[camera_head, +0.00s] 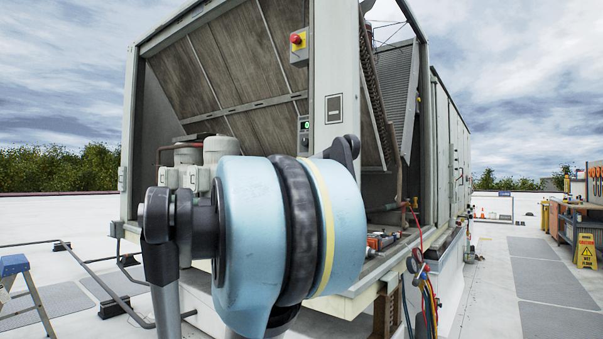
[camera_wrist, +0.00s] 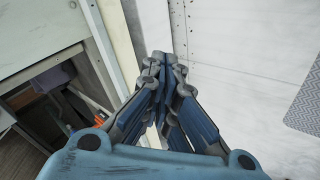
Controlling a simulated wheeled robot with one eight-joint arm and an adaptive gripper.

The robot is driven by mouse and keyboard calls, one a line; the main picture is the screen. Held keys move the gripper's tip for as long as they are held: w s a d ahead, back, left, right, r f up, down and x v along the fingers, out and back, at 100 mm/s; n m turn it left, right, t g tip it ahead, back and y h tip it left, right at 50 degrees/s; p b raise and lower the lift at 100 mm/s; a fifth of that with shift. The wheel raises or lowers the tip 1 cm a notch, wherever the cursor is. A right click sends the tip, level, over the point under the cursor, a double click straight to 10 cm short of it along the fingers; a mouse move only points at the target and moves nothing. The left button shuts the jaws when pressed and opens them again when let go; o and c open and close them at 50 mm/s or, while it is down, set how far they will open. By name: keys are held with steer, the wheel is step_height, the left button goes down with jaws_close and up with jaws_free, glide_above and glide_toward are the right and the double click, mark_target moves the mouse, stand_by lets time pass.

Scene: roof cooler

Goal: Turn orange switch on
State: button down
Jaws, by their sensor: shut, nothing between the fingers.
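My gripper (camera_wrist: 165,62) shows in the wrist view with its blue and grey fingers shut and empty. Its tips are over the pale edge of the cooler unit, with white roof floor to the right. A small orange-red part (camera_wrist: 100,117) lies inside the open bay left of the fingers. In the head view, orange-red parts (camera_head: 376,241) sit low in the open unit, just right of my arm. I cannot tell whether either is the orange switch. My arm hides part of the unit, and my fingertips are not distinguishable in the head view.
A blue step ladder (camera_head: 18,275) stands left. A yellow sign (camera_head: 585,250) and workbench are far right. The roof between is clear.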

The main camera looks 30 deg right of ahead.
steer(key=w+d+r+n+t+h, duration=0.1)
steer(key=w+d+r+h, duration=0.2)
steer(key=w+d+r, duration=0.7)
steer(key=w+d+r+n+h, duration=0.25)
steer(key=w+d+r, duration=0.2)
steer(key=r, duration=0.85)
steer(key=w+d+r+n+t+h, duration=0.1)
steer(key=w+d+r+h, duration=0.2)
steer(key=w+d+r, duration=0.7)
steer(key=w+d, duration=0.2)
steer(key=d, duration=0.9)
steer(key=shift+m, duration=0.25)
steer(key=shift+w+d+f, duration=0.15)
steer(key=shift+d+f, duration=0.15)
steer(key=shift+d, duration=0.15)
steer(key=shift+a, duration=0.1)
steer(key=s+a+f, duration=0.2)
steer(key=s+a, duration=0.3)
steer(key=a, duration=0.8)
